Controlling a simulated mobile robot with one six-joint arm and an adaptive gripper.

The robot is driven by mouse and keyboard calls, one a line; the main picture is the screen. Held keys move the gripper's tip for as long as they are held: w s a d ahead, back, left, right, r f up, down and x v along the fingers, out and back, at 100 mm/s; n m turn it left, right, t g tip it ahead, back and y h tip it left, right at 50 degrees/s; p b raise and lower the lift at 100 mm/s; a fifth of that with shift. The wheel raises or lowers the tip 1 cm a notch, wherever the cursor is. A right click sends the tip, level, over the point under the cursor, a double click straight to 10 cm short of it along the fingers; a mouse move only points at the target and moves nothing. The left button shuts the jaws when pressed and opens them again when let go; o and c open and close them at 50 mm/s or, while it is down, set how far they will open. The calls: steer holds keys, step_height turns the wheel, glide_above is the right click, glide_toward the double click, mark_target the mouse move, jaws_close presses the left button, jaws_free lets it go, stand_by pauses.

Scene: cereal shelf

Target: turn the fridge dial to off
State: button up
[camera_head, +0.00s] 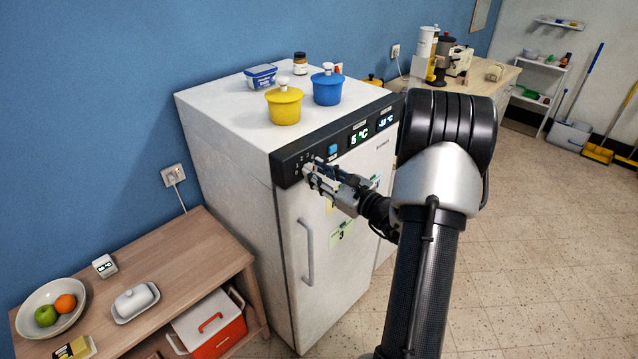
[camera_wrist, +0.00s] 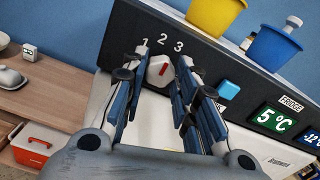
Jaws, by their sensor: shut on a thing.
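The fridge dial (camera_wrist: 159,74) is a white knob with a red mark on the fridge's black control panel (camera_wrist: 215,62), at the left end. The numbers 1, 2 and 3 show above it in the wrist view; the red mark lies below them, and which one it points at is hard to tell. My gripper (camera_head: 312,172) is at the panel's left end in the head view, its fingers mostly covering the dial. In the wrist view its two fingers stand on either side of the dial, shut on it. The white fridge (camera_head: 255,225) stands against the blue wall.
A blue button (camera_wrist: 228,89) and the green fridge display (camera_wrist: 275,119) reading 5 °C sit right of the dial. A yellow pot (camera_head: 284,106) and a blue pot (camera_head: 327,90) stand on the fridge top near its front edge. A wooden table (camera_head: 190,250) is at left.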

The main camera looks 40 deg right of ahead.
steer(key=n+b, duration=0.3)
steer(key=b, duration=0.1)
steer(key=n+b, duration=0.3)
steer(key=b, duration=0.2)
steer(key=n+b, duration=0.4)
steer(key=b, duration=0.1)
steer(key=shift+f, duration=0.25)
steer(key=n, duration=0.2)
steer(key=n+b, duration=0.1)
steer(key=n, duration=0.1)
steer(key=shift+r+n, duration=0.2)
steer(key=shift+n, duration=0.2)
steer(key=n, duration=0.5)
steer(key=o, duration=1.1)
steer(key=shift+c, duration=0.2)
steer(key=s, duration=1.2)
steer(key=shift+d, duration=0.45)
